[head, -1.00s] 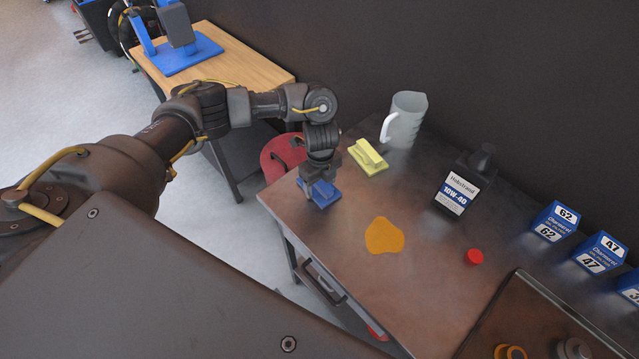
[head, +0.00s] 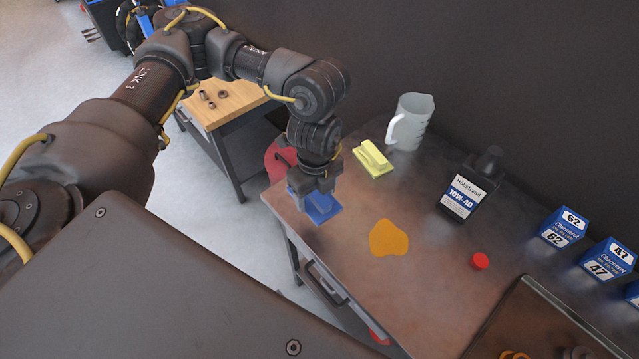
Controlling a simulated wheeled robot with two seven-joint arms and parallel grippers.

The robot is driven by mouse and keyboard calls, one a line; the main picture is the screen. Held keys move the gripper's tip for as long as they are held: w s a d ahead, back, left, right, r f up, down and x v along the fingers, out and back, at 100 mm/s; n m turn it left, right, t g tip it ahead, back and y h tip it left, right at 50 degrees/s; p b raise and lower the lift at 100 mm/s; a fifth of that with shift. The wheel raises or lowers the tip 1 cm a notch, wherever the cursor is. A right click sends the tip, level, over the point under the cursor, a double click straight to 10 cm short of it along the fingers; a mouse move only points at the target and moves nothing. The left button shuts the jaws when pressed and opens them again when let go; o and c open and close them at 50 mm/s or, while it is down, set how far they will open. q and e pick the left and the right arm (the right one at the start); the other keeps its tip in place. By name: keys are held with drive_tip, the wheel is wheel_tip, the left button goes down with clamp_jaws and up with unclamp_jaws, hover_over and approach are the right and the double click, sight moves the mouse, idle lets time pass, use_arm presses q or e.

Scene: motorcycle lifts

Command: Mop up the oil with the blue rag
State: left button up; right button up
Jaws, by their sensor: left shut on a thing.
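The blue rag (head: 321,209) is at the left end of the brown bench top (head: 340,255). My left gripper (head: 312,193) points down and is shut on the rag's raised upper part. I cannot tell whether the rag touches the bench or hangs just above it. The oil (head: 388,238) is an orange-yellow puddle on the bench, to the right of the rag and apart from it. My right gripper is not in view.
A yellow block with a handle (head: 373,160), a clear jug (head: 409,122) and a black 10W-40 bottle (head: 470,190) stand behind the oil. A red cap (head: 480,261), blue boxes (head: 563,227) and a dark tray (head: 535,315) are to the right. Bench between rag and oil is clear.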

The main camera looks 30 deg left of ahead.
sight(313, 210)
use_arm(q)
drive_tip(key=shift+s+d+r, duration=0.2)
drive_tip(key=shift+s+r, duration=0.15)
drive_tip(key=shift+s, duration=0.35)
drive_tip(key=shift+s+d+r, duration=0.2)
drive_tip(key=shift+s+r, duration=0.1)
drive_tip(key=shift+s, duration=0.35)
drive_tip(key=shift+w+n+b, duration=0.25)
drive_tip(key=shift+n+b, duration=0.15)
drive_tip(key=shift+b, duration=0.05)
drive_tip(key=w+n+b, duration=0.1)
drive_tip(key=n, duration=0.2)
drive_tip(key=w+a+r+n+b, duration=0.1)
drive_tip(key=w+n, duration=0.1)
drive_tip(key=n, duration=0.1)
drive_tip(key=w+n+b, duration=0.2)
drive_tip(key=n, duration=0.1)
drive_tip(key=shift+w+a+r+n, duration=0.25)
drive_tip(key=shift+n, duration=0.15)
drive_tip(key=shift+w+a+r+n, duration=0.1)
drive_tip(key=shift+w+r+n, duration=0.15)
drive_tip(key=shift+n, duration=0.45)
